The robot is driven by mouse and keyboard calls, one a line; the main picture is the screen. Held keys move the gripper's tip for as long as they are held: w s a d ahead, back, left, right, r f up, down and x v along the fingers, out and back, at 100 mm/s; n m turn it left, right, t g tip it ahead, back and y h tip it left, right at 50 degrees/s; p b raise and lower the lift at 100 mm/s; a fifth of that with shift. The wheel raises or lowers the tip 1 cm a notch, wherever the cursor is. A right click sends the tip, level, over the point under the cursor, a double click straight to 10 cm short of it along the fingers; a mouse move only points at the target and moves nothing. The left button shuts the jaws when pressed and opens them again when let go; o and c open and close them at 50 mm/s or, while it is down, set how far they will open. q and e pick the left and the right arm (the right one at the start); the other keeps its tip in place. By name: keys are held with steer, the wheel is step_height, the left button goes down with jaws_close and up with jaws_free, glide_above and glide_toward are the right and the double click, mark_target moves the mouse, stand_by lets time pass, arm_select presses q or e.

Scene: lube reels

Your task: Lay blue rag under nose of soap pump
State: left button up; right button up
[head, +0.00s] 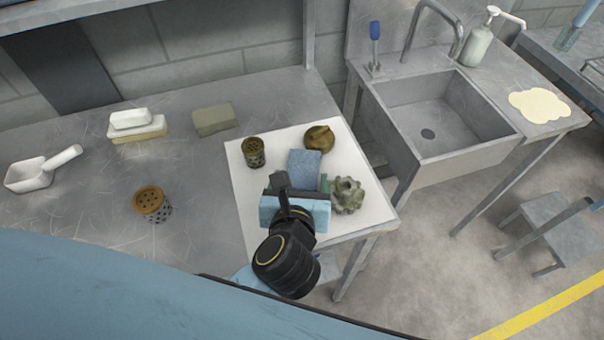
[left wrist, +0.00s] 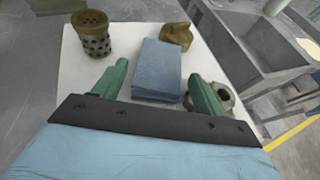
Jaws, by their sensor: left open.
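The blue rag (head: 305,163) is a folded block on the white sheet at the right end of the metal table. It also shows in the left wrist view (left wrist: 158,70), lying ahead of and between my fingers. My left gripper (head: 308,183) is open and empty, with its green fingertips (left wrist: 158,82) on either side of the rag's near end; I cannot tell whether they touch it. The soap pump (head: 479,45) is a pale bottle with a white nozzle at the sink unit's back right. A cream puddle (head: 540,105) lies on the counter in front of it. My right gripper is not in view.
On the white sheet (head: 245,190) are a perforated cup (head: 253,152), a brass piece (head: 319,138) and a knobbly grey-green part (head: 347,194). The sink basin (head: 428,120) and its tap (head: 435,25) lie between table and pump. A stool (head: 540,225) stands at right.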

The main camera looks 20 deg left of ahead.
mark_target(302, 170)
arm_select(q)
steer(key=b+x, duration=0.1)
steer(key=x, duration=0.1)
steer(key=f+b+x, duration=0.1)
steer(key=b+x, duration=0.1)
steer(key=x, duration=0.1)
steer(key=shift+w, duration=0.2)
steer(key=shift+r, duration=0.1)
steer(key=c, duration=0.8)
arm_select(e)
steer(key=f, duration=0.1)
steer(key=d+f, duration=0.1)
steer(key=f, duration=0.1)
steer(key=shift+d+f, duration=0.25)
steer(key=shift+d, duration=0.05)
